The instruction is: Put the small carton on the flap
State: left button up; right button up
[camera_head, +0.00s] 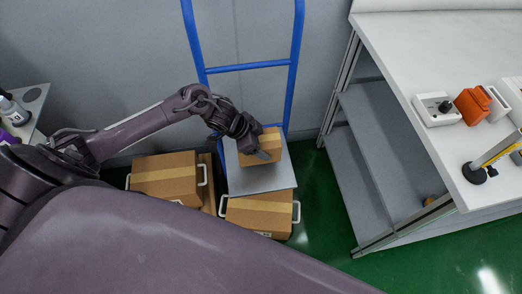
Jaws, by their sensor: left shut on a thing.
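The small carton (270,143) is a brown box with a lighter tape stripe. My left gripper (259,149) reaches in from the left and is shut on it. The carton is over the far part of the flap (262,182), a flat grey plate on the blue hand truck (248,67). I cannot tell whether the carton's underside touches the plate. The gripper hides the carton's left side. My right gripper is not in view.
Larger cartons with white handles stand on the green floor, one at left (165,177) and one below the flap (259,213). A white workbench (417,60) with switch boxes and an orange part (472,105) stands at right. Green floor (318,200) is clear between.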

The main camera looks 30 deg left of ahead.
pick_arm(q)
jog(key=shift+f+b, duration=0.3)
jog(key=shift+f, duration=1.75)
jog(key=shift+f, duration=0.1)
jog(key=o, duration=1.1)
jog(key=shift+o, duration=0.2)
jog(key=shift+s+a+r, duration=0.15)
jog(key=shift+a+r, duration=0.05)
jog(key=shift+r, duration=0.2)
jog(key=p+v, duration=0.1)
jog(key=v, duration=1)
jog(key=shift+s+r+p, duration=0.1)
jog(key=shift+r+p, duration=0.1)
jog(key=shift+p, duration=0.2)
